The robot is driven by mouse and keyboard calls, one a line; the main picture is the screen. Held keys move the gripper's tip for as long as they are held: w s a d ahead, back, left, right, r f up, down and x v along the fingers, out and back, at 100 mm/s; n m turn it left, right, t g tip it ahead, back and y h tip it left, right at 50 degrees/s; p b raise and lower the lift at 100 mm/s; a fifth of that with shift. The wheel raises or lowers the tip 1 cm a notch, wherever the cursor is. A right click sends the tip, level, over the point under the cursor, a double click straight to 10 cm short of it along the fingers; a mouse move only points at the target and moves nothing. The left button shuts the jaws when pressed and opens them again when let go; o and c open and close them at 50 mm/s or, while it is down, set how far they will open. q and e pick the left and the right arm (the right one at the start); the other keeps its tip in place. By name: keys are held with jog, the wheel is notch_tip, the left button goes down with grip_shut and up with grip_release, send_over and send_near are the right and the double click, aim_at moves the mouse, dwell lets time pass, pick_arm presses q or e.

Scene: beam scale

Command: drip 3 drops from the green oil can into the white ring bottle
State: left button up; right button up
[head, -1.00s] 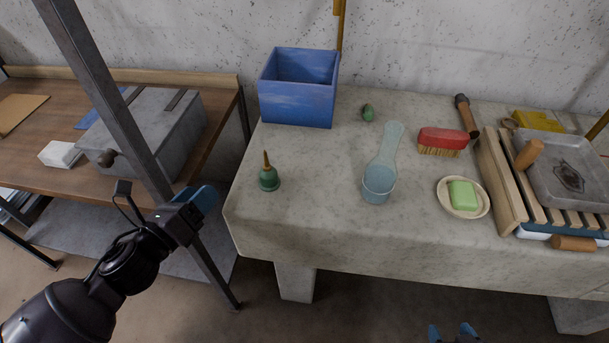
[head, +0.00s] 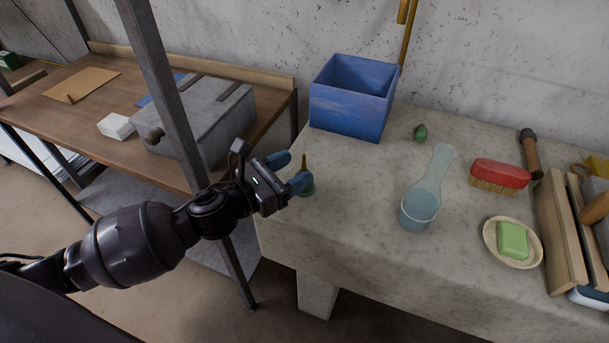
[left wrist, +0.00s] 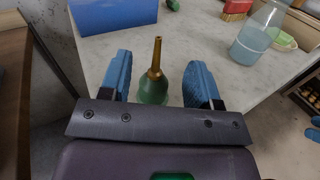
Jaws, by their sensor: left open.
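The green oil can (left wrist: 153,88), with a thin brass spout, stands upright near the left front corner of the stone table. My left gripper (head: 290,173) is open at the can, which partly shows behind a finger in the head view. In the left wrist view the can stands between the two blue fingers (left wrist: 161,85), with gaps on both sides; its lower part is hidden by my gripper. I make out no white ring bottle. Small blue tips at the right edge of the left wrist view look like my right gripper (left wrist: 313,128).
A blue box (head: 346,105) stands behind the can. A steel post (head: 172,100) rises beside my left arm.

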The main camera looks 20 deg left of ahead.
aim_at(302, 165)
pick_arm(q)
jog(key=shift+b+x, duration=0.4)
jog(key=shift+x, duration=2.2)
jog(key=shift+f, duration=0.15)
jog(key=c, duration=1.1)
jog(key=shift+o, duration=0.2)
